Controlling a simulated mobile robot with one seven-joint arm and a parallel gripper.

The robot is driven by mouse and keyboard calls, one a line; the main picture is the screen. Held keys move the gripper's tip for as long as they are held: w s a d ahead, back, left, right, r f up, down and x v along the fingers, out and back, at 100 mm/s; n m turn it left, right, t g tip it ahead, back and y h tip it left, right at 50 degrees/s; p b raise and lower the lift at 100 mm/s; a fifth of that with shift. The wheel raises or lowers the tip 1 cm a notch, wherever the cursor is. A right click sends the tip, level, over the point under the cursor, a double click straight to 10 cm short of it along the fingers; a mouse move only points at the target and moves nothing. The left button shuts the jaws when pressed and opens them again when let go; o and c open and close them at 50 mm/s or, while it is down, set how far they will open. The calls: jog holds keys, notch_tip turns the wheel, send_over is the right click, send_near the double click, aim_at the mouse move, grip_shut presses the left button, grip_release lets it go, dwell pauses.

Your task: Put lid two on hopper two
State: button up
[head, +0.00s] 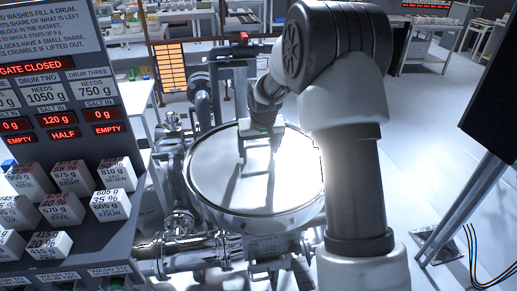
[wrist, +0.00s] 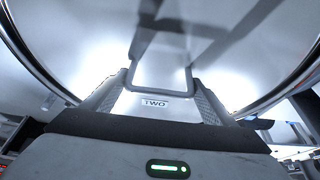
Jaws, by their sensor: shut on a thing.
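Lid two (head: 222,180) is a large round pale metal disc, seen from above in the middle of the head view. It covers the top of a steel hopper (head: 262,246) with pipes around it. I cannot tell whether the lid is seated on the rim or just above it. My gripper (head: 262,147) is at the far part of the lid, shut on its upright handle. In the wrist view the handle, with a TWO label (wrist: 154,103), is between the two fingers of my gripper (wrist: 160,82), and the lid (wrist: 65,35) fills the background.
A sloped panel (head: 60,125) with red displays and several white salt blocks (head: 62,208) stands at the left. A dark screen (head: 490,80) on a stand is at the right. White tables are at the back. The floor at the right is mostly open, with loose cables.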

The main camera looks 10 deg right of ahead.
jog(key=shift+f, duration=0.1)
jog(key=o, duration=1.8)
jog(key=shift+o, duration=0.2)
jog(key=shift+s+f, duration=0.1)
jog(key=shift+f, duration=0.05)
jog(key=p+v, duration=0.1)
jog(key=v, duration=1.6)
jog(key=s+r+p, duration=0.5)
jog(key=s+r, duration=0.7)
jog(key=s, duration=0.3)
jog(key=s+r+t+p, duration=0.1)
jog(key=s+p, duration=0.3)
jog(key=s, duration=1)
jog(key=shift+s+r, duration=0.3)
jog(key=shift+r, duration=0.35)
